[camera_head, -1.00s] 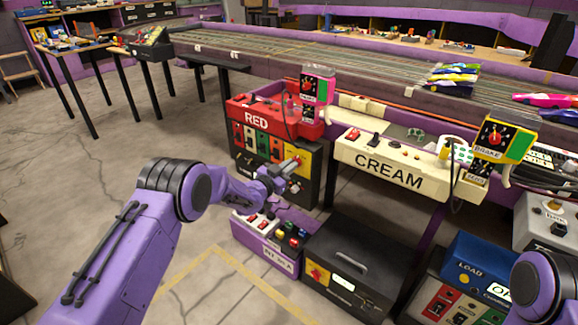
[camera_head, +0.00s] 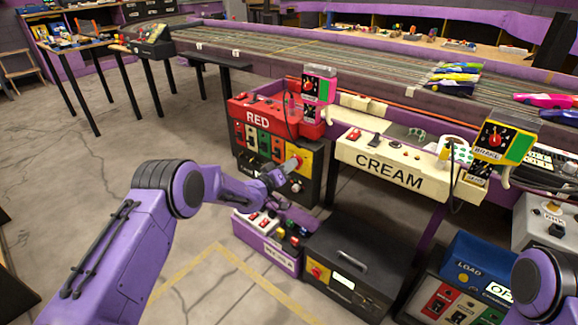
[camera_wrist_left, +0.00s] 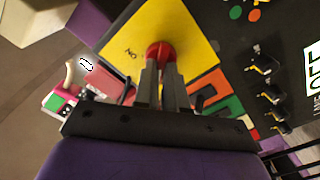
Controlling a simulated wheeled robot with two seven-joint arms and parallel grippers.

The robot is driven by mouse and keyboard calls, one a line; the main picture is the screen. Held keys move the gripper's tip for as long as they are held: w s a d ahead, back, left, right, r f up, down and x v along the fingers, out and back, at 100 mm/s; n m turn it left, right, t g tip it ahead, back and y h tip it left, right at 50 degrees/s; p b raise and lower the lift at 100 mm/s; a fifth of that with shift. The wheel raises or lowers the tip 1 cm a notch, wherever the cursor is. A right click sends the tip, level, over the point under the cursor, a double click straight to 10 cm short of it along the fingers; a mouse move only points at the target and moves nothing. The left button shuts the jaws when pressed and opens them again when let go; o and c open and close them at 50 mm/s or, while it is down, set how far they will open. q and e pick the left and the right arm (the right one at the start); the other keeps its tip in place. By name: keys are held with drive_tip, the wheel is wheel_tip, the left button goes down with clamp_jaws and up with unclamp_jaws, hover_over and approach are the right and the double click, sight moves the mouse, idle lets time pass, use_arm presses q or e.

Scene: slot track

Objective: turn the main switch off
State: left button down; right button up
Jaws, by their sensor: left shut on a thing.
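The main switch is a red rotary knob (camera_wrist_left: 158,50) on a yellow plate (camera_wrist_left: 195,30) in the left wrist view, with "ON" lettered on the plate. In the head view the yellow plate (camera_head: 304,155) sits at the right of the black panel under the red RED box. My left gripper (camera_head: 292,165) reaches to the plate from the left. In the left wrist view its two fingers (camera_wrist_left: 160,62) are close together on the knob, hiding part of it. My right gripper does not show; only part of my right arm is at the lower right.
The black panel carries green, orange and red switch plates (camera_head: 262,142) beside the yellow one. The cream box (camera_head: 385,178) stands to the right. A purple box (camera_head: 265,252) and a black case (camera_head: 352,262) stand below. Floor is open at the left.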

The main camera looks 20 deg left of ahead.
use_arm(q)
drive_tip(key=shift+f+n, duration=0.1)
drive_tip(key=shift+n, duration=0.4)
idle(0.3)
drive_tip(key=c, duration=1.2)
unclamp_jaws()
drive_tip(key=p+v, duration=0.2)
drive_tip(key=v, duration=0.8)
drive_tip(key=shift+s, duration=0.3)
drive_tip(key=shift+a, duration=0.15)
